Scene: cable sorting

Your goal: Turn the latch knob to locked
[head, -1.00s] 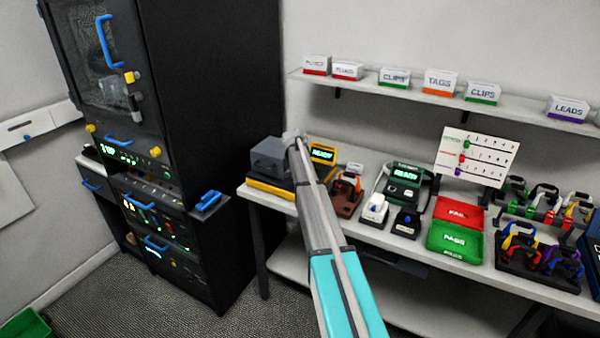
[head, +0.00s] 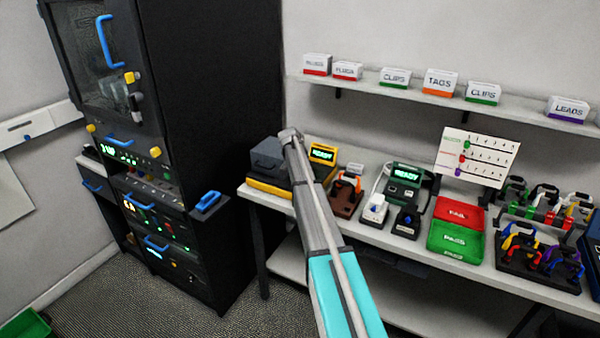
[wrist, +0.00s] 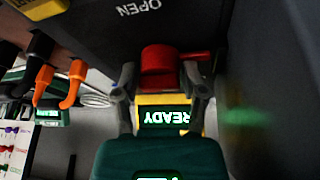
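The latch knob (wrist: 158,62) is red, with a red bar reaching to the right, and sits on a dark grey panel (wrist: 100,22) marked OPEN in the wrist view. My gripper (wrist: 158,78) has one finger on each side of the knob. The left finger stands slightly apart from it; the right finger overlaps the bar, and I cannot tell whether it touches. The fingers are apart. In the head view, my gripper (head: 290,134) is at the grey box (head: 266,153) on the bench; the knob is hidden there.
A yellow device with a READY display (head: 322,154) stands just right of my gripper. An orange-handled holder (head: 345,195) and a green tester (head: 403,185) stand farther right. A shelf (head: 360,85) with labelled boxes runs above. A tall black cabinet (head: 215,100) stands left.

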